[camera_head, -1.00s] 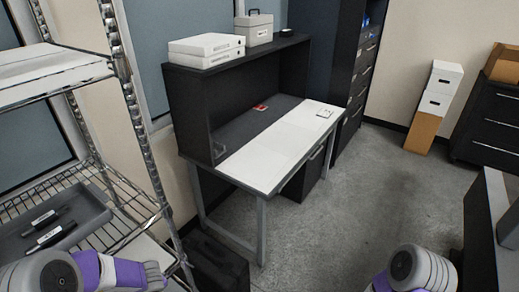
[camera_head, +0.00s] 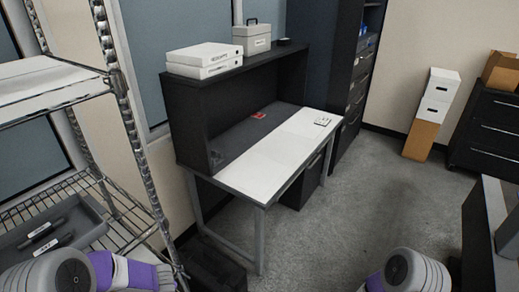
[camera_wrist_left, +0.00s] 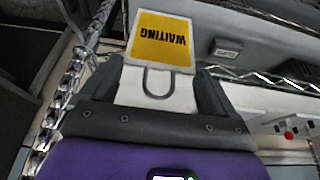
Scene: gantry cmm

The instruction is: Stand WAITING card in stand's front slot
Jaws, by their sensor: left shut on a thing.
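The WAITING card (camera_wrist_left: 161,40) is yellow with a white border and black lettering. It shows upside down in the left wrist view. My left gripper (camera_wrist_left: 158,88) is shut on its white lower part, which has a grey loop-shaped mark. In the head view only purple and grey parts of my left arm show at the lower left. I cannot make out the card there. A small dark or clear object (camera_head: 217,157) sits at the left end of the desk. I cannot tell whether it is the stand, and no slot is clear. My right gripper is out of view.
The desk (camera_head: 282,152) has a pale top, a red item (camera_head: 258,116) and a small white item (camera_head: 322,122). A wire shelf (camera_head: 110,215) is close at left. Floor right of the desk is clear.

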